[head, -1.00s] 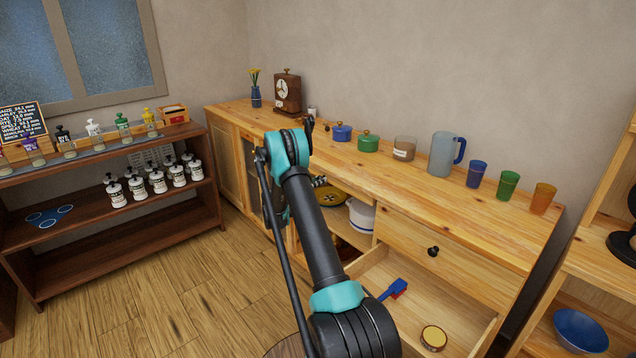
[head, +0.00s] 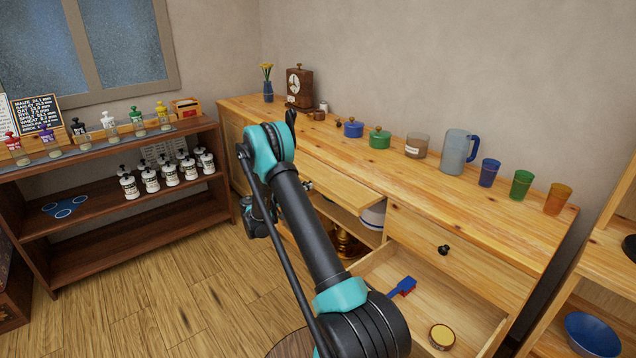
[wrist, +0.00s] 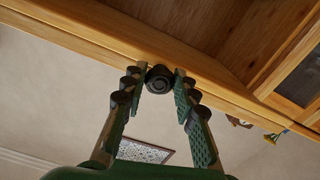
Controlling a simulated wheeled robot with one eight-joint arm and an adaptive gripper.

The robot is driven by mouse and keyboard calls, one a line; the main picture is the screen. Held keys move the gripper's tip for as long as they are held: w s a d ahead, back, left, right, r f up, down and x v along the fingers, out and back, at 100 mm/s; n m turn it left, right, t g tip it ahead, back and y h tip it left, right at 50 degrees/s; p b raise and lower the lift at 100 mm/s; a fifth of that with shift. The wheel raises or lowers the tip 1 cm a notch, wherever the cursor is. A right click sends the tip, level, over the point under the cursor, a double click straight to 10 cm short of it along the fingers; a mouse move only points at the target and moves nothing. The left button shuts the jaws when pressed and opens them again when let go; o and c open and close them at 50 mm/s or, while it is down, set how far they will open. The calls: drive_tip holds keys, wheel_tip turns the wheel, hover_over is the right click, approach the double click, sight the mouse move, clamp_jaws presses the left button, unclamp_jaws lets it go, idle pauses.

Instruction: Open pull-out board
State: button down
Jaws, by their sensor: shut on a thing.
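The pull-out board (head: 345,188) sticks out from the sideboard (head: 410,186) under its top, above an open compartment; my arm hides its left part. In the wrist view, a round dark knob (wrist: 158,82) sits on a light wooden edge (wrist: 100,36). My gripper (wrist: 158,76) has its two green fingers closed around this knob, one on each side. In the head view, my arm covers the knob and the fingers.
A pot (head: 374,215) stands in the compartment. Cups and a jug (head: 457,153) line the top. Floor (head: 190,285) is clear at left.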

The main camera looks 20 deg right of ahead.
drive_tip(key=v, duration=0.8)
drive_tip(key=shift+a, duration=0.4)
drive_tip(key=shift+s, duration=0.15)
drive_tip(key=c, duration=1.2)
unclamp_jaws()
drive_tip(key=shift+o, duration=0.2)
drive_tip(key=shift+a, duration=0.1)
drive_tip(key=v, duration=1.1)
drive_tip(key=shift+a, duration=0.4)
drive_tip(key=shift+s+r, duration=0.1)
drive_tip(key=shift+s, duration=0.05)
